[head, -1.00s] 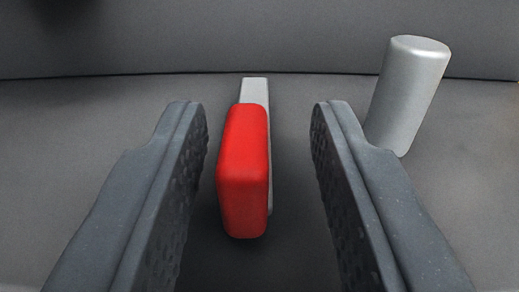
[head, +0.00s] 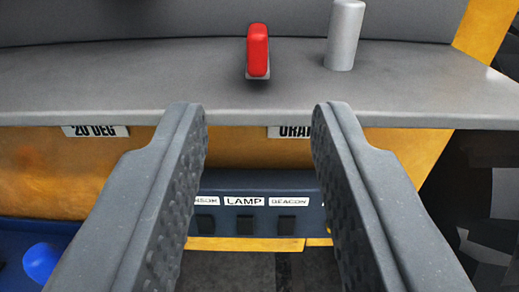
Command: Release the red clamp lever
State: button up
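The red clamp lever (head: 258,50) stands upright on a grey ledge (head: 190,80), in the upper middle of the head view. My gripper (head: 260,112) is open and empty. Its two dark textured fingers are spread wide, in front of the ledge and lower in the picture than the lever. The lever lies beyond the fingertips, apart from both, roughly in line with the gap between them. The grey bar seen earlier behind the lever is hidden now.
A silver cylinder (head: 344,36) stands on the ledge just right of the lever. Below the ledge are labels, one reading 20 DEG (head: 95,131), and a dark switch panel (head: 255,205) marked LAMP and BEACON. A blue knob (head: 41,261) is at lower left.

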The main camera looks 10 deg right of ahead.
jog(key=v, duration=0.3)
jog(key=shift+s+b, duration=0.1)
jog(key=shift+b, duration=0.25)
